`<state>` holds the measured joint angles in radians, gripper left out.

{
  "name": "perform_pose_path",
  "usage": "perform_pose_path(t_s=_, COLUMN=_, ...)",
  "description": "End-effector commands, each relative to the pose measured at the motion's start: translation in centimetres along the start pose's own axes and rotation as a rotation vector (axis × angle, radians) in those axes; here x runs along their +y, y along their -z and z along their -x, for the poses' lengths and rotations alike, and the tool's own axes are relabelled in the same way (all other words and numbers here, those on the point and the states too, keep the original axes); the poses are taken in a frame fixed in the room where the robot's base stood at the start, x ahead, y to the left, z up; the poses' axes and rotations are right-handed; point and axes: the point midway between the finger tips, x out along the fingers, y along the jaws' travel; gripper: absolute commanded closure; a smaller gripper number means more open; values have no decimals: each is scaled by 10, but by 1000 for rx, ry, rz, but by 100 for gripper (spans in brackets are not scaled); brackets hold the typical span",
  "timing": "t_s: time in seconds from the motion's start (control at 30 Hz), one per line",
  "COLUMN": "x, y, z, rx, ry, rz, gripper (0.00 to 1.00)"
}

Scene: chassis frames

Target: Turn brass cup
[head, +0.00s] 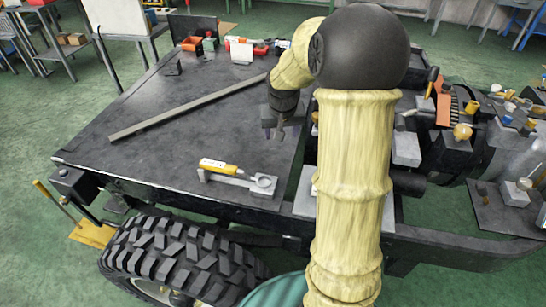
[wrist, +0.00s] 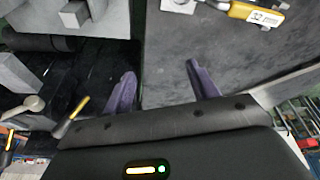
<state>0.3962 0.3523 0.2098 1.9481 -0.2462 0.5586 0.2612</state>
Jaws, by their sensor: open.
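A small brass-coloured round piece (head: 463,131), which looks like the brass cup, sits on a dark block at the right in the head view. A second brass-coloured piece (head: 472,107) stands just behind it; I cannot tell for sure which is the cup. My gripper (head: 278,133) points down above the right part of the dark flat deck, well left of both pieces. In the wrist view my gripper (wrist: 160,82) has its two purple fingers apart, with nothing between them. A pale round-headed piece (wrist: 36,103) lies at the left there; I cannot tell whether it is the cup.
A yellow-handled tool (head: 220,167) lies on a grey fixture (head: 264,184) near the deck's front edge. A long grey bar (head: 185,108) crosses the deck (head: 150,155). Grey blocks (head: 406,148) and small parts crowd the right side. My arm hides part of the middle.

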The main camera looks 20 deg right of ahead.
Motion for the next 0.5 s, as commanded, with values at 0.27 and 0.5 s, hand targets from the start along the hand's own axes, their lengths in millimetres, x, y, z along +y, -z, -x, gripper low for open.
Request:
perform_pose_path(t_s=0.27, x=-22, y=-40, z=-9, rx=-15, ry=18, rz=59, gripper=41)
perform_pose_path(t_s=0.5, x=-30, y=-61, z=-12, rx=-22, ry=28, rz=87, gripper=41)
